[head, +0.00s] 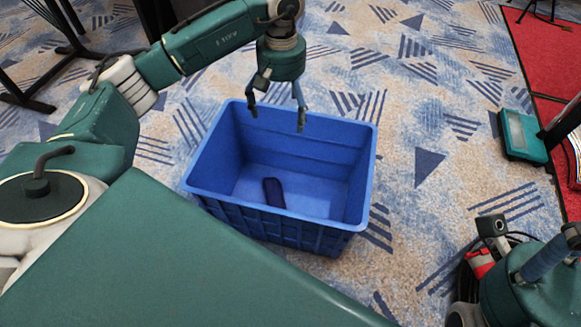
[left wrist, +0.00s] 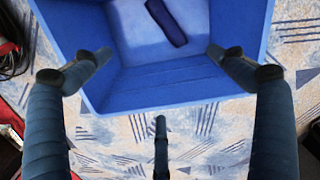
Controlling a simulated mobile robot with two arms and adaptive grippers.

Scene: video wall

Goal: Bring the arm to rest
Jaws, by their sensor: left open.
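My left gripper (head: 277,112) is open and empty above the far side of a blue crate (head: 367,165). Its fingers also show spread apart in the left wrist view (left wrist: 158,65), with the crate (left wrist: 180,77) below them. A dark, elongated object (head: 274,192) lies on the crate floor, and it also shows in the left wrist view (left wrist: 166,21). The gripper is apart from this object. Part of my right arm shows at the lower right of the head view, but I cannot make out its fingers.
The crate stands on a patterned blue and beige carpet (head: 420,130) with open floor to its right. A teal box-like item (head: 522,137) sits at the edge of a red carpet (head: 545,60) at right. Dark stand legs (head: 25,100) are at upper left.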

